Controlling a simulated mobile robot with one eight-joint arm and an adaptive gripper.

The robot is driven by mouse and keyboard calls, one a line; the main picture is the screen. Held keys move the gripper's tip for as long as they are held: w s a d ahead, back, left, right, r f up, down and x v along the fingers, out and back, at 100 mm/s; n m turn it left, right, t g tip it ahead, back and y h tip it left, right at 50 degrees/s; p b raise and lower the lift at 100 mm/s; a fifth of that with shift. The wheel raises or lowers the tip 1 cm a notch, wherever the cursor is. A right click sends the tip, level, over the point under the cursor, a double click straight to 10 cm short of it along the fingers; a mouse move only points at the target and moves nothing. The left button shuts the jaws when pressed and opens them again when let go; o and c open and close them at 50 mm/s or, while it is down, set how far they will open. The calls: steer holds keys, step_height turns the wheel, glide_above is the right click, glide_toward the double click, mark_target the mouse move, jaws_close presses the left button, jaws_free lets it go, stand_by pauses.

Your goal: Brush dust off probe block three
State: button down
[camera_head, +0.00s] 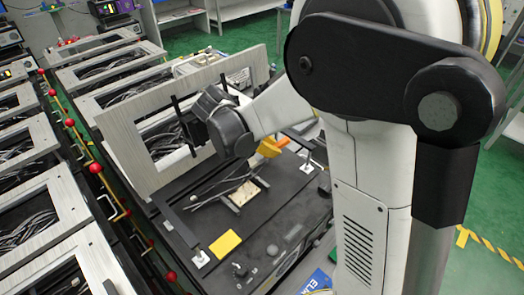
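My gripper (184,126) is dark and hangs at the end of my white and black arm, in front of an upright pale panel with a rectangular opening (118,127). It is above and behind the black worktop (195,215). The view is too small to tell whether its fingers are open or shut, or hold anything. No probe block numbered three and no brush can be made out for certain. A small beige piece (243,194) lies on the worktop beside thin dark cables or rods (215,190). No dust can be made out.
A yellow pad (225,243) lies on the worktop's front part. An orange-yellow object (269,147) is at its far side. Framed cable bays (30,220) line the left, beside a yellow rail with red knobs (96,168). Green floor (480,265) is open at right.

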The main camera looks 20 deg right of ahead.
step_height(320, 180, down, 7)
steer(key=b, duration=0.5)
steer(key=shift+b, duration=0.3)
steer(key=shift+f, duration=0.7)
stand_by(0.5)
steer(key=shift+a, duration=0.1)
